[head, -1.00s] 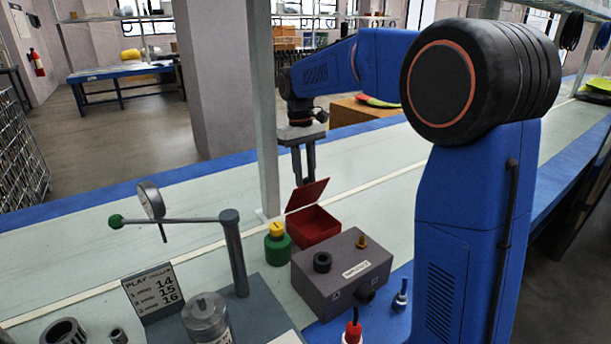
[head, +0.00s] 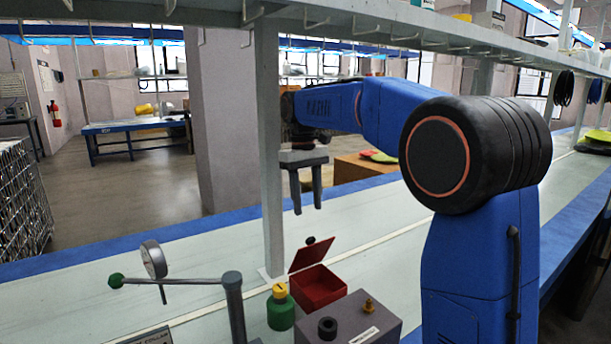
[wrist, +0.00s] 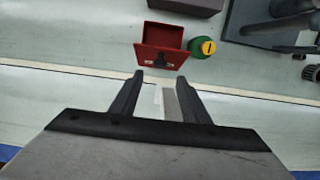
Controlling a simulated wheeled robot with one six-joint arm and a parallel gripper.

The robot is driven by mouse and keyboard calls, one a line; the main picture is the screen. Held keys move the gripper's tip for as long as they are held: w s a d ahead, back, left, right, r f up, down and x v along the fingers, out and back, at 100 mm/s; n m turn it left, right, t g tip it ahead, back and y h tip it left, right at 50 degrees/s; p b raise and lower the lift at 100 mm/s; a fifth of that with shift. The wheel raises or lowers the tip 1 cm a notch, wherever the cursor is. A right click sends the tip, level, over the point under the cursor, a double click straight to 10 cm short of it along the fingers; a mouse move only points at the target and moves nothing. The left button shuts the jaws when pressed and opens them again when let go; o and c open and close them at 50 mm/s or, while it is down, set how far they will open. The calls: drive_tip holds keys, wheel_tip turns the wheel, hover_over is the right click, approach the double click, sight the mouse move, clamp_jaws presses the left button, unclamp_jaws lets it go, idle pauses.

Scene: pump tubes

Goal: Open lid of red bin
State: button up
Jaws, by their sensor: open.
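The red bin (head: 322,293) stands on the pale bench beside the green bottle. Its red lid (head: 311,254) is raised and tilted back from the opening, with a small dark knob (head: 311,240) on it. In the wrist view the bin (wrist: 163,36) shows its open inside, and the lid (wrist: 160,57) faces my gripper. My gripper (head: 308,212) is above the bench, beyond the bin and apart from the lid. In the wrist view its two dark fingers (wrist: 161,82) are spread with nothing between them.
A green bottle with a yellow cap (head: 280,307) stands close left of the bin. A grey box (head: 352,325) is in front. A grey post (head: 268,150) rises left of my gripper, and a shelf (head: 400,35) runs overhead. The bench behind the bin is clear.

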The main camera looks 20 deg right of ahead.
wheel_tip(320, 180, up, 8)
hover_over(311, 237)
drive_tip(key=w, duration=0.3)
drive_tip(key=shift+a+f, duration=0.1)
drive_tip(key=shift+a, duration=0.3)
drive_tip(key=shift+t, duration=0.8)
drive_tip(key=f, duration=0.5)
drive_tip(key=s+f, duration=0.1)
drive_tip(key=f, duration=0.5)
drive_tip(key=s+f, duration=0.1)
drive_tip(key=f, duration=0.5)
drive_tip(key=shift+s+d+f, duration=0.15)
drive_tip(key=shift+s+d, duration=0.05)
drive_tip(key=shift+d, duration=0.2)
clamp_jaws()
drive_tip(key=shift+w, duration=0.1)
